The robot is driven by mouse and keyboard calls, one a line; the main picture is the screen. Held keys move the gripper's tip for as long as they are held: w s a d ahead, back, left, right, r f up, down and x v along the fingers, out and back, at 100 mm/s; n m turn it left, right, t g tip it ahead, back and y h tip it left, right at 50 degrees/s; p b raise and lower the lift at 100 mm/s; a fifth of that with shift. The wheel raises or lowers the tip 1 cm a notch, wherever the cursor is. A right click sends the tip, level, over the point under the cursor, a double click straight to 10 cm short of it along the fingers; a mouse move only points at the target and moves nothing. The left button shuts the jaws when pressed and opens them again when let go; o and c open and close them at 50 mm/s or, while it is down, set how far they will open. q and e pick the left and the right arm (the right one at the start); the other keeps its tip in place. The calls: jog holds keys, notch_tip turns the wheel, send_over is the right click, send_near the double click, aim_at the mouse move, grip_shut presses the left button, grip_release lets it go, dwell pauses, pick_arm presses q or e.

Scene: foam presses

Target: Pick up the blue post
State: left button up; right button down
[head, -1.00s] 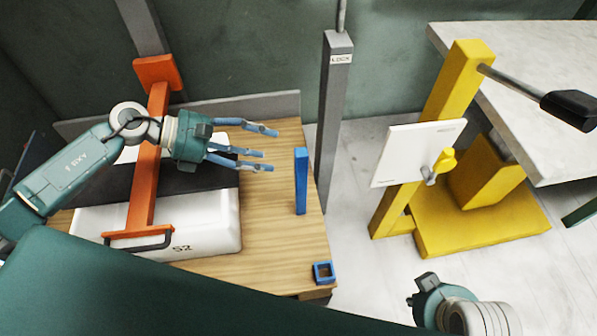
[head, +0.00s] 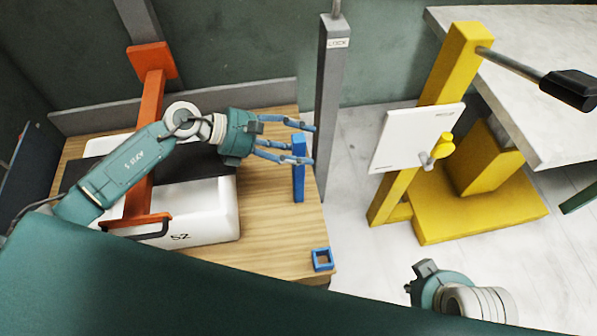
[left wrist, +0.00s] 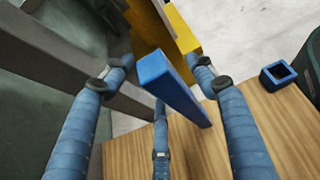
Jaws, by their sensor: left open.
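The blue post (head: 298,182) stands upright on the wooden table near its right edge. In the left wrist view the post (left wrist: 170,88) rises between my spread fingers. My left gripper (head: 306,143) is open, with its blue fingers around the upper part of the post in the head view. I cannot tell whether any finger touches it. My right gripper (head: 422,282) shows only partly at the bottom right, away from the table, and its fingers are not clear.
A small blue square socket (head: 322,260) sits at the table's front right corner. A white case (head: 205,215) with an orange clamp (head: 148,120) lies left. A grey LOCK column (head: 330,110) stands close behind the post. A yellow press (head: 480,215) is further right.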

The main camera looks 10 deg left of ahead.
pick_arm(q)
jog(key=shift+c, duration=0.5)
grip_shut()
